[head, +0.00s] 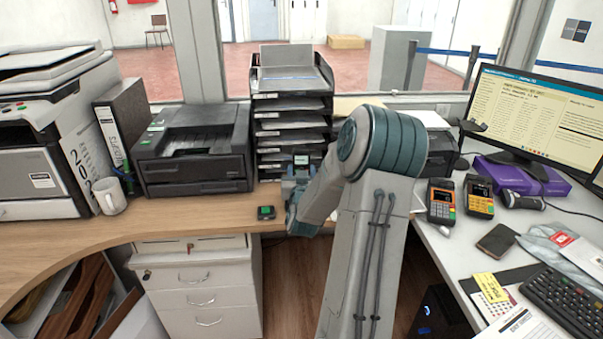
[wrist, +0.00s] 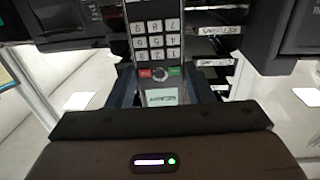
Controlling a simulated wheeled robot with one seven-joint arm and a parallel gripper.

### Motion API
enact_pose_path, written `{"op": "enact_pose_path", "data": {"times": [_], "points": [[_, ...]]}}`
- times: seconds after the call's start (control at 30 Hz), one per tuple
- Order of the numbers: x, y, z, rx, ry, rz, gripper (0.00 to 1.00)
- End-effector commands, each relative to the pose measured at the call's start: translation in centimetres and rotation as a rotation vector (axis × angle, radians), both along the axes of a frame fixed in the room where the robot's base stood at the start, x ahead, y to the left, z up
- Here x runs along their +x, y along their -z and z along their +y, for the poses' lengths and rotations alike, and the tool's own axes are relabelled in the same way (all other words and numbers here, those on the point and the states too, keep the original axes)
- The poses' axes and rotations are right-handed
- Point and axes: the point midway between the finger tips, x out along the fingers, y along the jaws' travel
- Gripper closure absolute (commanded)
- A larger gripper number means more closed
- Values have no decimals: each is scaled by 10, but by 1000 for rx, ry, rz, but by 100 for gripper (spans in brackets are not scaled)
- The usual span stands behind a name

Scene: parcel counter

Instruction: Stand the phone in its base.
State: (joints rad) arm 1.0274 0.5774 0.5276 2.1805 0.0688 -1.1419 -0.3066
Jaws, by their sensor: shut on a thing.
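The phone is a dark cordless handset with white keys, a red and a green key and a small pale screen. It fills the upper middle of the wrist view (wrist: 157,55), between the two fingers of my gripper (wrist: 162,92), which is shut on it. In the head view the phone's lit screen (head: 301,159) shows just above my gripper (head: 298,178), in front of the tray stack. The base (head: 266,212) is a small black block with a green mark on the wooden counter, lower and to the left of my gripper. My arm hides part of the gripper.
A stack of black letter trays (head: 291,120) stands behind my gripper. A black printer (head: 195,150) is to the left, with a white mug (head: 111,196) beyond it. Card terminals (head: 441,202) stand on the right counter. The wood around the base is clear.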

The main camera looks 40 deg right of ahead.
Motion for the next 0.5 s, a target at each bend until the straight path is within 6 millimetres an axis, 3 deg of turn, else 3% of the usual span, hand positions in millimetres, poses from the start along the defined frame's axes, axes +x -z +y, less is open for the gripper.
{"op": "enact_pose_path", "data": {"times": [0.5], "points": [[0,9,0,-1,1,0,85]]}}
